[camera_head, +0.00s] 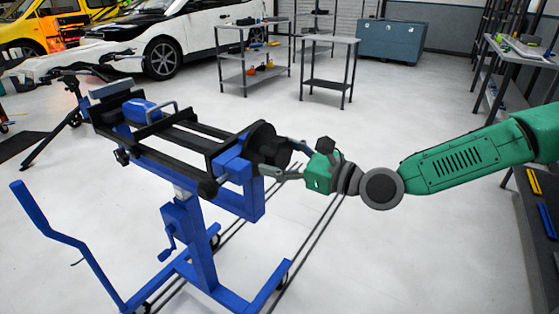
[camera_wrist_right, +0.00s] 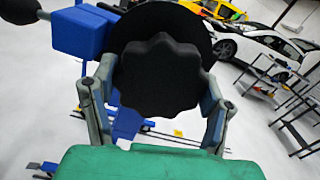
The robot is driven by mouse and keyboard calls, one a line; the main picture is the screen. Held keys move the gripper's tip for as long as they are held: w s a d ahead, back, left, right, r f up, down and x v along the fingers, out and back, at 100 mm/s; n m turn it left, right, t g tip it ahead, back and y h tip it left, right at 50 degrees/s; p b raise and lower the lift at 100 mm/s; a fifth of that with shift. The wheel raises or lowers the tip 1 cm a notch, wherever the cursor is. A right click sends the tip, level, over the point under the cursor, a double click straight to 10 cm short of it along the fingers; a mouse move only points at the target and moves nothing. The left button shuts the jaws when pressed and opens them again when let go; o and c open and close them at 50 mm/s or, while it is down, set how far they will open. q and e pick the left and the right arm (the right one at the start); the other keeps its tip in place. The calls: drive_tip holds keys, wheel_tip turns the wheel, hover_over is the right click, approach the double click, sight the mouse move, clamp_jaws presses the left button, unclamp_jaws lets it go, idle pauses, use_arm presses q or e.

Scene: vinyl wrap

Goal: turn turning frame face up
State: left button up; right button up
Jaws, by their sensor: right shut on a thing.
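The turning frame (camera_head: 165,118) is a blue and black stand with black rails, on a blue post with wheeled feet. At its right end are a black disc and knob (camera_head: 266,143). My right gripper (camera_head: 281,162) reaches in from the right and is shut on this knob. In the right wrist view the scalloped black knob (camera_wrist_right: 158,78) sits between the two grey fingers, in front of a larger black disc. A blue block (camera_wrist_right: 82,32) of the frame is beside the disc. My left gripper is not in view.
Shelving carts (camera_head: 250,60) and a teal cabinet (camera_head: 391,40) stand at the back. A workbench (camera_head: 528,55) lines the right side. The floor between is clear.

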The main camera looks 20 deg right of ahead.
drive_tip(key=shift+f, duration=0.3)
drive_tip(key=o, duration=1.4)
drive_tip(key=shift+o, duration=1.2)
drive_tip(key=shift+r, duration=0.1)
drive_tip(key=shift+d, duration=0.1)
drive_tip(key=v, duration=1.2)
